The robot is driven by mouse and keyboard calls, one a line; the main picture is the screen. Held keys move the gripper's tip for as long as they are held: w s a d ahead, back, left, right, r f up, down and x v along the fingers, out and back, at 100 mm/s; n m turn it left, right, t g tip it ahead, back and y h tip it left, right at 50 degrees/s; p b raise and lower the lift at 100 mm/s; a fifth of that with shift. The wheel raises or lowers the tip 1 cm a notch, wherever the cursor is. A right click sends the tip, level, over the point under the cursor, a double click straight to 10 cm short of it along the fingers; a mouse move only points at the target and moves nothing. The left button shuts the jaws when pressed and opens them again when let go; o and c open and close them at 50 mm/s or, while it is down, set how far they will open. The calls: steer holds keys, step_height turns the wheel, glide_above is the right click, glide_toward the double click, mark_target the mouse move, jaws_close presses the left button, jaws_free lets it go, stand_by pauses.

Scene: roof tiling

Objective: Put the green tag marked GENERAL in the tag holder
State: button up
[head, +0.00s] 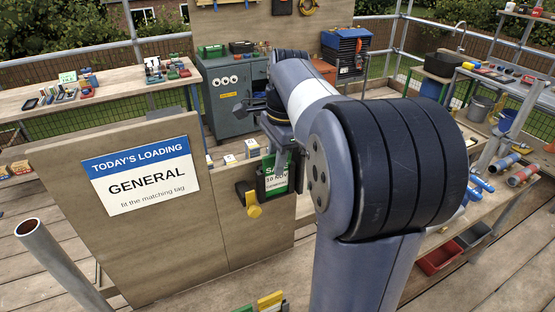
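A plywood board (60,190) carries a sign (140,175) reading "TODAY'S LOADING, GENERAL, fit the matching tag". On the board's right part is a dark tag holder (243,189) with a yellow round piece (254,211) hanging at its front. A green tag (277,176) with a white printed face is at the holder. Its lettering is small and partly covered; I read "SA" and "10 NOV", not GENERAL. My gripper (284,160) is just above this tag, largely hidden by my arm. I cannot tell whether its fingers grip the tag.
Green and yellow pieces (270,300) show at the bottom edge, cut off. Small yellow-and-white blocks (251,146) stand behind the board. A left bench (120,95) holds several small items. A grey cabinet (236,98) stands at the back. A right bench (480,200) holds tubes.

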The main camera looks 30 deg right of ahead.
step_height(320, 180, down, 2)
steer(key=shift+s+f+g, duration=0.15)
steer(key=shift+f+g, duration=0.05)
steer(key=shift+g, duration=0.1)
step_height(320, 180, up, 13)
steer(key=d, duration=0.1)
steer(key=shift+s, duration=0.1)
steer(key=f, duration=0.4)
steer(key=w+f, duration=0.1)
steer(key=f, duration=0.2)
steer(key=a+f+p, duration=0.1)
steer(key=f, duration=0.3)
steer(key=shift+w+f, duration=0.15)
steer(key=shift+f, duration=0.2)
steer(key=shift+r, duration=0.2)
steer(key=shift+f, duration=0.1)
